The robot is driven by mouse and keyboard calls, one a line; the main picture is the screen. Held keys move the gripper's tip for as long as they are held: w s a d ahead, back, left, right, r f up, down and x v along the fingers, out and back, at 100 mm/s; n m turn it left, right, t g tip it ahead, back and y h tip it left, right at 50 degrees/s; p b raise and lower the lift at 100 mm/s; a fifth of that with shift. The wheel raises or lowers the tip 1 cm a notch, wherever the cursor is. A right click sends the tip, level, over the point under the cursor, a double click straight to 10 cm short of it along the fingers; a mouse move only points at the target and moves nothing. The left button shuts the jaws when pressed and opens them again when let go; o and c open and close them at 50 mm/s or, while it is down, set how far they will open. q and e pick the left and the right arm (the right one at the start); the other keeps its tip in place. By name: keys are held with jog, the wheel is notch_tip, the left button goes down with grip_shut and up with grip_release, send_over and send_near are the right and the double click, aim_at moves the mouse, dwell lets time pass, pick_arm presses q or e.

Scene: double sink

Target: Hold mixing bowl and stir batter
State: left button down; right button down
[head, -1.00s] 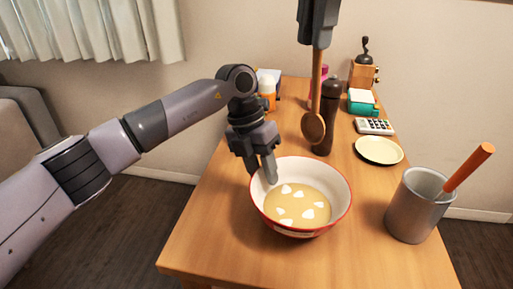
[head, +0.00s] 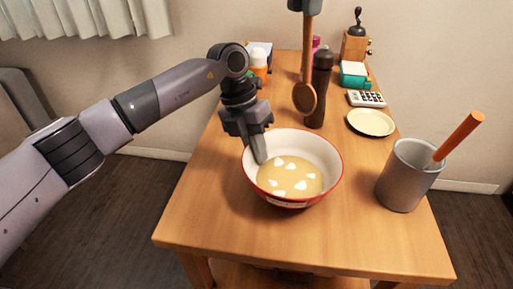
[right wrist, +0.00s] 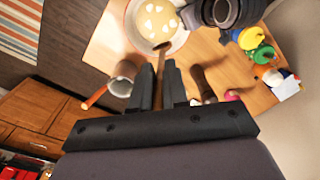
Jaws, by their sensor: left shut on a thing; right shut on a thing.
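A white mixing bowl with a red rim (head: 322,149) stands on the wooden table, holding yellow batter (head: 288,183) with several white pieces. It also shows at the top of the right wrist view (right wrist: 181,38). My left gripper (head: 258,153) is shut on the bowl's left rim, one finger inside the wall; the outer finger is mostly hidden. My right gripper (right wrist: 160,78) is shut on the handle of a wooden spoon (head: 304,98). The spoon hangs upright with its head down, apart from the bowl and appearing behind it, beside the pepper mill. Only the right gripper's lower end shows in the head view.
A dark pepper mill (head: 320,90) stands close to the spoon. A cream plate (head: 370,122), calculator (head: 366,98), teal box (head: 354,75) and coffee grinder (head: 355,46) line the back right. A grey canister (head: 402,182) with an orange-handled tool stands right of the bowl. The table's front is clear.

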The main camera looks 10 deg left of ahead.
aim_at(306, 23)
jog(key=shift+f, duration=0.1)
dwell(0.4)
jog(key=m, duration=0.1)
jog(key=f+m, duration=0.1)
jog(key=shift+w+m+y, duration=0.15)
jog(key=shift+m+y, duration=0.15)
jog(key=shift+m, duration=0.1)
jog(key=shift+d+f+m, duration=0.1)
jog(key=shift+f+m, duration=0.35)
jog(key=shift+m, duration=0.55)
jog(key=m, duration=0.1)
jog(key=s+f+m+t, duration=0.1)
jog(key=m, duration=0.2)
jog(key=shift+s+f+y, duration=0.35)
jog(key=shift+y, duration=0.05)
notch_tip(306, 23, down, 13)
jog(key=shift+r, duration=0.2)
dwell(0.6)
